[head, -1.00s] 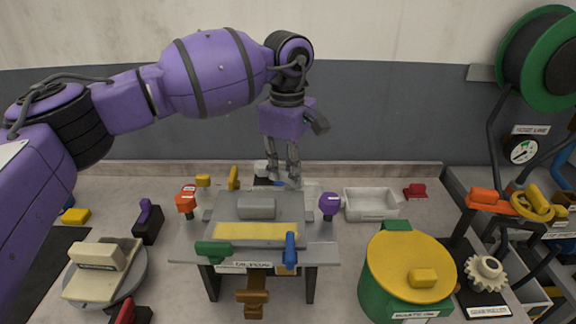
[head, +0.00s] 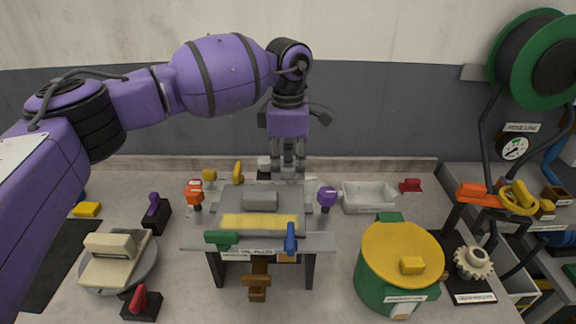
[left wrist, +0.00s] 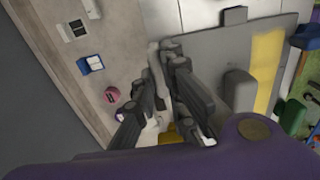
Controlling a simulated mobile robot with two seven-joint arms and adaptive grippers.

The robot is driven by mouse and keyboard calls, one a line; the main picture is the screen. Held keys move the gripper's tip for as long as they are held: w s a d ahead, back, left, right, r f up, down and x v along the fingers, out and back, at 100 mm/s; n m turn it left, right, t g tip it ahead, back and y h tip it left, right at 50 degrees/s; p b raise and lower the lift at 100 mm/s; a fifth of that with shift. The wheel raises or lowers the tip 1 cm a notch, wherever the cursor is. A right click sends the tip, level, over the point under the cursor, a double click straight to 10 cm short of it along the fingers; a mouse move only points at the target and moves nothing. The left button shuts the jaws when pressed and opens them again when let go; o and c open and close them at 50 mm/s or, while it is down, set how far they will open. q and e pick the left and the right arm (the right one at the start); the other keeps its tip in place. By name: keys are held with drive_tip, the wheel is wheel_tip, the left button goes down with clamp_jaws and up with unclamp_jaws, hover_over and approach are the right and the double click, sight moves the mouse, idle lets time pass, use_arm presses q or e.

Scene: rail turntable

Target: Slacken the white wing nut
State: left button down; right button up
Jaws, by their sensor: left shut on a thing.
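My left gripper (head: 288,168) points down at the back edge of the grey plate (head: 238,207) on the small bench. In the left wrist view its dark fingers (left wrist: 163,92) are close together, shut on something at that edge. The white wing nut is mostly hidden between and behind the fingers. Only a small pale bit (left wrist: 152,122) shows beside them, so its angle cannot be told. My right gripper is not in view.
Orange (head: 194,192) and purple (head: 327,197) knobs flank the plate. Yellow handles (head: 238,173) stand at its back left. A white tray (head: 369,197) lies to the right, with a green drum with a yellow lid (head: 402,255) in front. The wall is close behind.

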sight(288, 168)
use_arm(q)
drive_tip(key=c, duration=1.8)
unclamp_jaws()
wheel_tip(288, 168, up, 12)
